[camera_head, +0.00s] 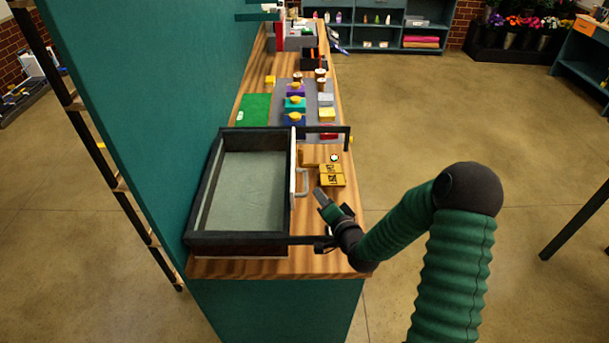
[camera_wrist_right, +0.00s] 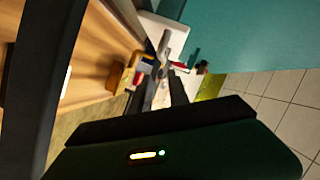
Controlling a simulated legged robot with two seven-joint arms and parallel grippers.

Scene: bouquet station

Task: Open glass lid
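A dark-framed case (camera_head: 214,165) with a grey-green inside sits at the near end of the wooden counter. A white upright strip with a light grey handle (camera_head: 303,182) stands along its right side. I cannot tell how far the glass lid is open, since clear glass hardly shows. My right gripper (camera_head: 322,200) is just right of and below the handle, seemingly apart from it. In the right wrist view, a light grey bar (camera_wrist_right: 163,44) lies beyond the fingers, but their gap is unclear. My left gripper is not in view.
Dark bars (camera_head: 322,129) stick out right from the case's far and near ends. A yellow block (camera_head: 332,175) lies right of the handle. Several coloured items and a green mat (camera_head: 254,109) lie farther along the counter. A teal wall (camera_head: 140,90) bounds the left side.

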